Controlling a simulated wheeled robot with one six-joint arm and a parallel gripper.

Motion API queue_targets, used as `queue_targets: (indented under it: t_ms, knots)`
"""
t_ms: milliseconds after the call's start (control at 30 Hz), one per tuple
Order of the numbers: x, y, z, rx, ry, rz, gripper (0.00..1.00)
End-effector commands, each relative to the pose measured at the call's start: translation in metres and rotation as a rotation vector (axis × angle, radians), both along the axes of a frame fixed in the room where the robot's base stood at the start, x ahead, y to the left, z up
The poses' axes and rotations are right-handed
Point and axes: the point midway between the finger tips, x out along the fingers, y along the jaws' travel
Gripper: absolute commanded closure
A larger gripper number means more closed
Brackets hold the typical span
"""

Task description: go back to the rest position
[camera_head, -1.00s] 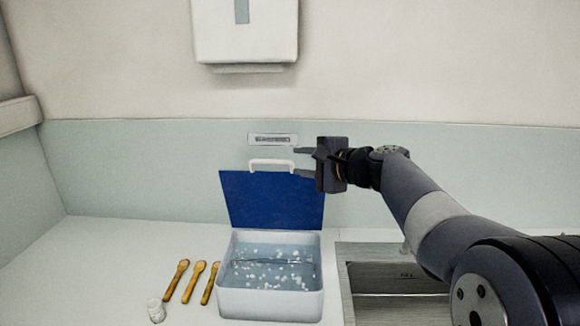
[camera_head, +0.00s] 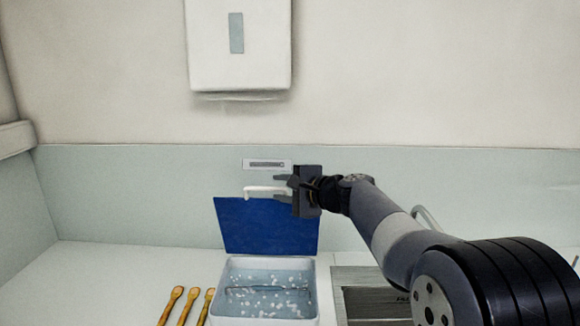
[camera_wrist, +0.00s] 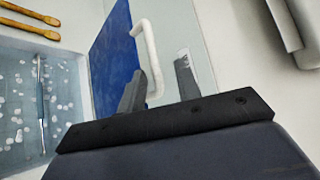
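In the wrist view the fingers (camera_wrist: 160,82) stand apart in front of the same handle (camera_wrist: 147,48) and lid (camera_wrist: 113,55). I cannot tell whether a finger touches the handle. The lid stands up behind a white box (camera_head: 222,290) holding bluish liquid, many white bits and a thin rod (camera_head: 262,289).
Several wooden spoons (camera_head: 186,306) lie on the counter (camera_head: 90,285) left of the box. A metal sink (camera_head: 370,304) is at the right, under my arm. A white dispenser (camera_head: 262,50) hangs on the wall above a small label plate (camera_head: 267,164).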

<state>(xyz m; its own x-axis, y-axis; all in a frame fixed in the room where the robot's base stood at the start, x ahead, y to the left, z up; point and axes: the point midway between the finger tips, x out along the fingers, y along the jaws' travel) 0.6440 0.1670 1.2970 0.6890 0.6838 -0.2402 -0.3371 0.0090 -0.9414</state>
Motion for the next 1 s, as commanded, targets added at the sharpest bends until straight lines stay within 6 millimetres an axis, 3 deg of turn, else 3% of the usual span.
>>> queue_targets:
  t_ms: [333,1000]
  knots:
    - [0.031,0.031,-0.010,0.000,0.001,0.000,0.68]
    - [0.025,0.024,-0.009,-0.015,-0.006,-0.004,0.68]
